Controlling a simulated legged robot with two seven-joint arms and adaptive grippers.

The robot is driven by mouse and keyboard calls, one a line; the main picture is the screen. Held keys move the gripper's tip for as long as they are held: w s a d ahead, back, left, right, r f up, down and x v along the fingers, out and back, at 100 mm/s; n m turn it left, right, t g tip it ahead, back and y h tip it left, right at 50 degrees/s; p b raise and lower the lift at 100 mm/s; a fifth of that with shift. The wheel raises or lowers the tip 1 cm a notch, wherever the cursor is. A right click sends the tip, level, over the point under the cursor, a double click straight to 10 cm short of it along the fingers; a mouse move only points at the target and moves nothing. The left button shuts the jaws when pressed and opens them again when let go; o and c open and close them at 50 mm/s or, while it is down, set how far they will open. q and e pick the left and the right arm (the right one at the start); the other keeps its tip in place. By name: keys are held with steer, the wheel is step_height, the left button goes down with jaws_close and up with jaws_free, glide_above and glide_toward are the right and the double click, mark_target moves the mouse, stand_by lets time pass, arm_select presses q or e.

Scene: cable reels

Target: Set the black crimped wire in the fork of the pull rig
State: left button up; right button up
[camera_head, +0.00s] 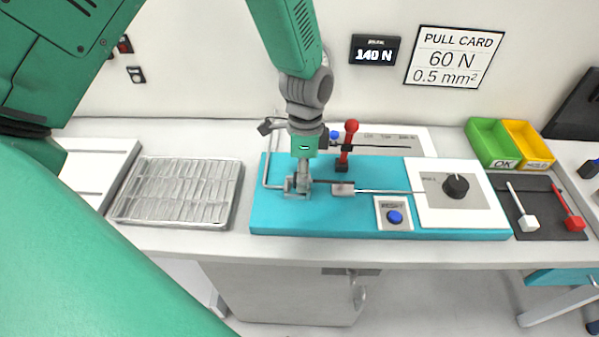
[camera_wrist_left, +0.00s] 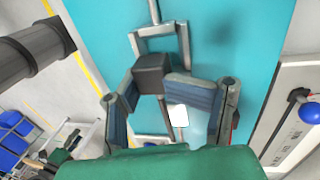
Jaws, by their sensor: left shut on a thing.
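My left gripper (camera_head: 298,186) reaches down onto the teal board of the pull rig (camera_head: 275,219), its fingertips low over the board's left part. In the left wrist view its fingers (camera_wrist_left: 155,95) are closed around a dark piece, which looks like the black crimped wire (camera_wrist_left: 151,72). A thin dark length runs right of the fingertips in the head view. The grey U-shaped fork (camera_wrist_left: 162,32) lies just beyond the dark piece; I cannot tell whether the piece sits inside it. A rod links the fork (camera_head: 343,190) to the PULL panel. My right gripper is not in view.
A slotted metal tray (camera_head: 122,211) stands left of the rig. A red-knobbed lever (camera_head: 350,143) rises close behind the gripper. A blue button (camera_head: 395,217) and black dial (camera_head: 456,186) are on the right. Green (camera_head: 478,137) and yellow (camera_head: 514,131) bins stand far right.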

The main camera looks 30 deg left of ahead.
arm_select(q)
steer(key=shift+d, duration=0.55)
jaws_close()
steer(key=o, duration=1.1)
jaws_free()
steer(key=shift+d, duration=0.15)
steer(key=o, duration=0.6)
steer(key=shift+w, duration=0.15)
steer(key=shift+c, duration=0.2)
steer(key=shift+a+f, duration=0.1)
steer(key=shift+a, duration=0.45)
steer(key=shift+a+r, duration=0.15)
steer(key=shift+r, duration=0.2)
step_height(320, 180, up, 22)
steer(key=w+p, duration=0.2)
steer(key=p, duration=0.6)
steer(key=shift+a, duration=0.15)
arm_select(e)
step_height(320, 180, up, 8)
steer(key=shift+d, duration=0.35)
